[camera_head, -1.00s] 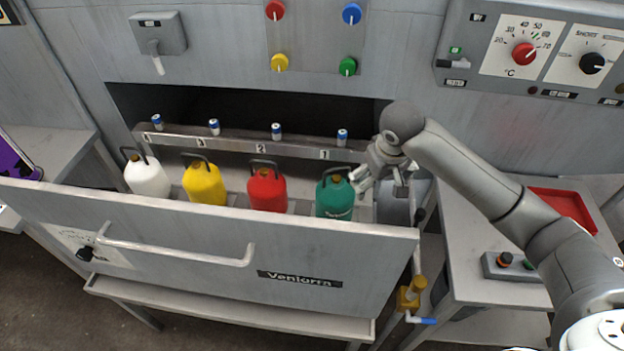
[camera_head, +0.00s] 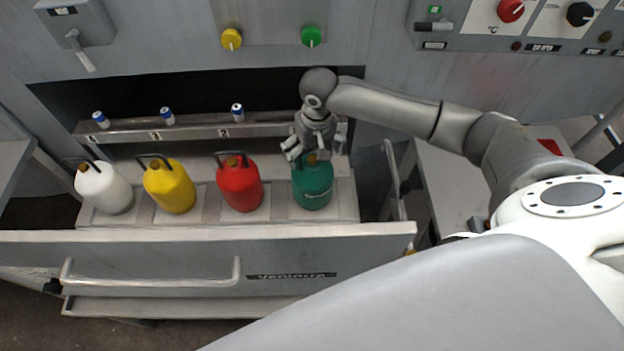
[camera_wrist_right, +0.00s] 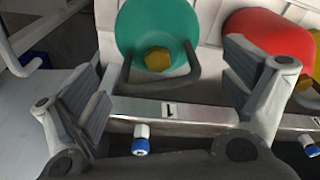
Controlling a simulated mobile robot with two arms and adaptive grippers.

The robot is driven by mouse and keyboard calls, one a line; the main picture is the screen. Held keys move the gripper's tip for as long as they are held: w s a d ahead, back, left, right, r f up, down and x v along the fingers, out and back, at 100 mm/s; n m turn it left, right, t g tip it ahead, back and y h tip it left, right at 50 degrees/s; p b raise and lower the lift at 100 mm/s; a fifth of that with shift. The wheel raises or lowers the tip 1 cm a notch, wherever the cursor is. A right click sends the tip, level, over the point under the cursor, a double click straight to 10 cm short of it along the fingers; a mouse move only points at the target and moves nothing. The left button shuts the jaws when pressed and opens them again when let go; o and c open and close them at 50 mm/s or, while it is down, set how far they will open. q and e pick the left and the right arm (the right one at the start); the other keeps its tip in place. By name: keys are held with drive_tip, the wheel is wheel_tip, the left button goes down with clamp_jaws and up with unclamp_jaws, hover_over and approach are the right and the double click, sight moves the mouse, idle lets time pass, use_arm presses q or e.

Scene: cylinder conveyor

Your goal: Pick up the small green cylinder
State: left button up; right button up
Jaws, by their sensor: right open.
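The small green cylinder (camera_head: 313,186), with a yellow cap and a dark handle, stands upright in the rightmost place of the open drawer. It also shows in the right wrist view (camera_wrist_right: 182,25), tilted by the camera angle. My right gripper (camera_head: 315,155) is open, just above and behind the cylinder's top, and hides its cap and handle in the head view. In the right wrist view its two fingers (camera_wrist_right: 165,70) are wide apart, one on each side of the cap and handle, with nothing clamped between them. My left gripper is not in view.
Red (camera_head: 240,187), yellow (camera_head: 170,188) and white (camera_head: 104,190) cylinders stand to the left in the drawer. A numbered ledge (camera_head: 190,133) with small blue-and-white pieces runs behind them. The drawer's front wall (camera_head: 200,238) is nearest me. A grey table (camera_head: 440,185) is at right.

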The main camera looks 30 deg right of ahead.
sight(312, 156)
drive_tip(key=f, duration=0.2)
drive_tip(key=w+f+p, duration=0.1)
drive_tip(key=f, duration=0.1)
drive_tip(key=shift+w+d, duration=0.1)
drive_tip(key=shift+d, duration=0.1)
drive_tip(key=shift+f, duration=0.4)
drive_tip(key=shift+c, duration=1.1)
drive_tip(key=c, duration=1.9)
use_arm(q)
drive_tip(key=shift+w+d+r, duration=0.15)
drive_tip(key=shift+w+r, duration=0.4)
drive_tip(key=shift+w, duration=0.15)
use_arm(e)
drive_tip(key=shift+w+r, duration=0.15)
